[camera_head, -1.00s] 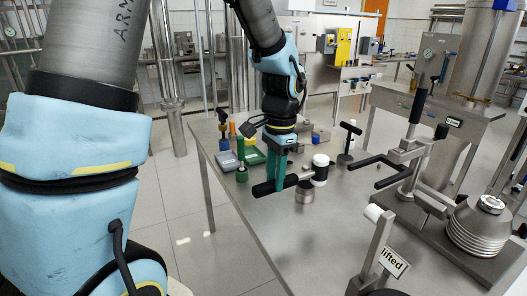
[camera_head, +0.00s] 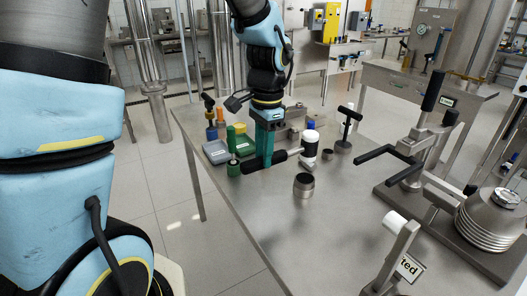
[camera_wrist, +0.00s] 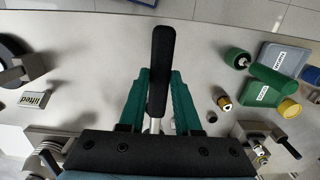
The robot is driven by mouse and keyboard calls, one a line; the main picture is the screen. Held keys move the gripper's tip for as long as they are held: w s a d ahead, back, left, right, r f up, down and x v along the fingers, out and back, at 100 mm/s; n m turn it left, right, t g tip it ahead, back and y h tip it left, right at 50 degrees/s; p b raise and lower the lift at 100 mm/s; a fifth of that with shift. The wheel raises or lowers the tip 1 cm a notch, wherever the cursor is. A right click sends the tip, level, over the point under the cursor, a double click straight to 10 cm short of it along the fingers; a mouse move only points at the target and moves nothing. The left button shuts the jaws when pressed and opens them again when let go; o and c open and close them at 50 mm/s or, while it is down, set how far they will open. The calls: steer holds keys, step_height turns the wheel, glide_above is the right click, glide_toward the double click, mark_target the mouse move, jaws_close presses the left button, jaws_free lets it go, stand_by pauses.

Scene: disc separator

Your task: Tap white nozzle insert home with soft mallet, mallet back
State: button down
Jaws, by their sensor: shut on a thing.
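My gripper (camera_head: 264,160), with teal fingers, is shut on the black handle of the mallet (camera_head: 281,157) and holds it level at the back left of the steel table. The mallet's pale shaft runs right to a white and dark head (camera_head: 309,150). In the wrist view the mallet handle (camera_wrist: 161,65) lies between the fingers (camera_wrist: 160,100); its head is hidden.
A black-topped T-shaped tool (camera_head: 347,125) stands to the right. A black-handled fixture (camera_head: 410,165) and a stack of steel discs (camera_head: 495,225) occupy the right. The table's front middle is bare.

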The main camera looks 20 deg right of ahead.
steer(key=shift+f+b, duration=1.85)
steer(key=shift+f, duration=0.9)
steer(key=shift+a+f+b, duration=0.1)
steer(key=shift+f+b, duration=0.45)
steer(key=shift+f, duration=0.45)
steer(key=shift+f+b, duration=0.5)
steer(key=shift+f, duration=0.25)
steer(key=c, duration=0.5)
jaws_free()
steer(key=shift+s+a+p, duration=0.25)
steer(key=shift+s+a, duration=0.1)
steer(key=shift+a, duration=1.3)
steer(key=shift+s+a+p, duration=0.3)
steer(key=shift+a, duration=1.3)
steer(key=shift+s+a+p, duration=0.25)
steer(key=shift+s+a, duration=0.1)
steer(key=shift+a, duration=1.3)
